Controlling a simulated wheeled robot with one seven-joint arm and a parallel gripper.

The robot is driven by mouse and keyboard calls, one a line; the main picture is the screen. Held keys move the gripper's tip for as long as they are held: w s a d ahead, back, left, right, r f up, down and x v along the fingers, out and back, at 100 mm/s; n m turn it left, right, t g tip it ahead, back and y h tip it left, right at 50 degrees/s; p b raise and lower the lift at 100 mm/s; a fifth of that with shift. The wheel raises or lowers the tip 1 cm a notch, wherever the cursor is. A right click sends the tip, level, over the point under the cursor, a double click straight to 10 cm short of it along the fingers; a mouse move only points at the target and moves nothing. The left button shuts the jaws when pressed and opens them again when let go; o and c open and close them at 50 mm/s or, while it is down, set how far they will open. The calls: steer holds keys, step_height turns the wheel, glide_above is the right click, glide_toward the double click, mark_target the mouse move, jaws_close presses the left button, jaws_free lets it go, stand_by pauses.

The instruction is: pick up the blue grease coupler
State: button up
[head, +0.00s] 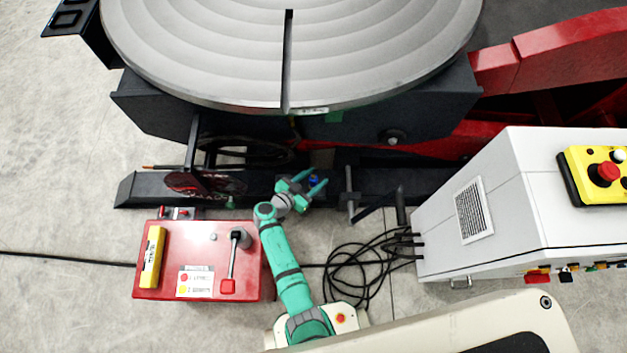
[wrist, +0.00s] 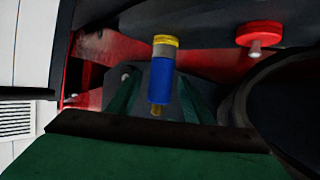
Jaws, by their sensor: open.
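The blue grease coupler (wrist: 160,82) shows in the wrist view, with a yellow band, a grey collar and a brass-coloured tip. In the head view, a small blue patch of the coupler (head: 313,180) shows between the fingers of my green gripper (head: 320,178). My gripper is open. In the wrist view, its two green fingers (wrist: 160,99) extend on either side of the coupler, which appears between them. I cannot tell whether either finger touches it. The large green gripper body fills the bottom of the wrist view.
The dark positioner base (head: 150,188) lies around the gripper, under the large round table (head: 200,50). A red box (head: 205,285) stands at left and a grey control cabinet (head: 520,210) at right. Black cables (head: 350,270) coil on the floor. A red knob (wrist: 258,34) shows in the wrist view.

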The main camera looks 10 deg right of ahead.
steer(key=shift+x, duration=1.5)
jaws_close()
steer(key=shift+r, duration=0.15)
